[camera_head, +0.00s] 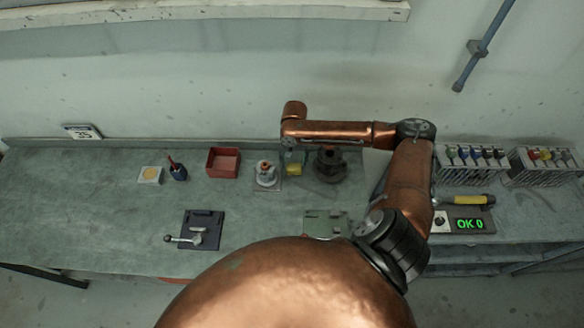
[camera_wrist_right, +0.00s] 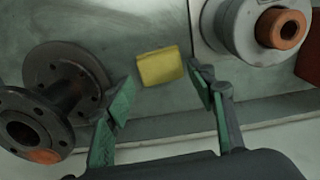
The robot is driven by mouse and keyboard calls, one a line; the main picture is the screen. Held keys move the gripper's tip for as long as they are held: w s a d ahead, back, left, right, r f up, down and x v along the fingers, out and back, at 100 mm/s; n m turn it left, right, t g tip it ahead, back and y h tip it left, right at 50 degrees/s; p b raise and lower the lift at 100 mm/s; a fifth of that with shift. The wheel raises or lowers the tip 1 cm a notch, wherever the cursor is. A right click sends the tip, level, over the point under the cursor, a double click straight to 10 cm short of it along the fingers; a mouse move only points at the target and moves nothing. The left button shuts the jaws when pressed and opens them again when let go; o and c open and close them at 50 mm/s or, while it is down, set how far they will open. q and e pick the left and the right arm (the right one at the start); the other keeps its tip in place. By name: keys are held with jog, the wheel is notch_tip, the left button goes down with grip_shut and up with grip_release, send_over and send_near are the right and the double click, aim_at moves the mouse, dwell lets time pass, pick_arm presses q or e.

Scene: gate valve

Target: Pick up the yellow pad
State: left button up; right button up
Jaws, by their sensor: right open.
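The yellow pad (camera_wrist_right: 159,66) lies flat on the bench in the right wrist view, between a dark flanged valve body (camera_wrist_right: 68,80) and a round grey part with an orange hub (camera_wrist_right: 282,28). In the head view the pad (camera_head: 293,169) is partly hidden under my right wrist. My right gripper (camera_wrist_right: 161,90) is open, its green-padded fingertips on either side of the pad with gaps between; it holds nothing. I cannot tell whether the fingertips touch the bench. My left gripper is not in view.
In the head view, a red tray (camera_head: 223,162), a dark brush cup (camera_head: 178,172) and a white dish (camera_head: 150,175) stand left. A dark fixture with a lever (camera_head: 202,230) is at front left.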

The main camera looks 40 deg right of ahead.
aim_at(294, 166)
notch_tip(294, 166, down, 5)
jog(key=shift+r, duration=0.2)
jog(key=shift+c, duration=0.4)
jog(key=c, duration=0.6)
